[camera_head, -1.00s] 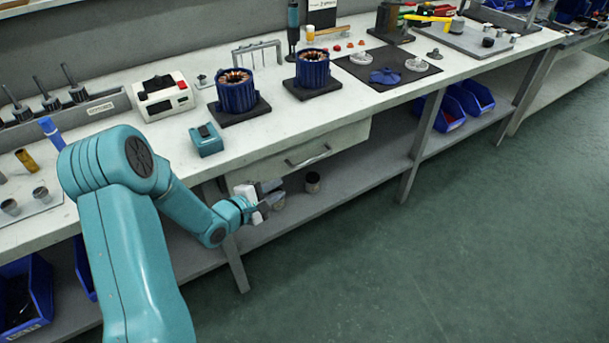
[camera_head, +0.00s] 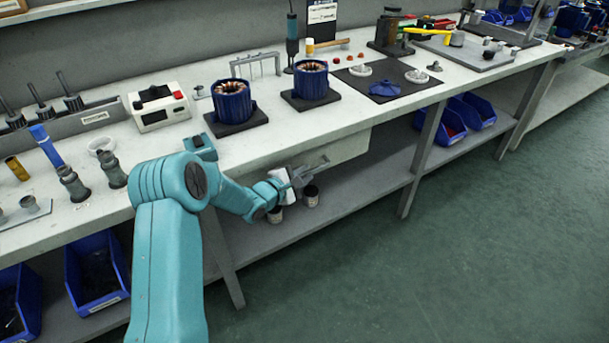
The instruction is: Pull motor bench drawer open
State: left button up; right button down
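The drawer (camera_head: 345,149) hangs under the front edge of the motor bench, and its pale grey front looks closed. Its bar handle (camera_head: 320,162) shows just right of my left gripper. My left gripper (camera_head: 303,176) is in front of the drawer front, at the left end of the handle. It overlaps that end in the picture, so I cannot tell whether it touches. The fingers are small and partly merge with the handle, so their opening is unclear. The left part of the drawer front is hidden behind my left arm. My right gripper is out of view.
A bench leg (camera_head: 421,160) stands right. The green floor in front is clear.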

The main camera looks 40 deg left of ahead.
pick_arm(q)
jog(key=shift+w, duration=0.35)
grip_shut()
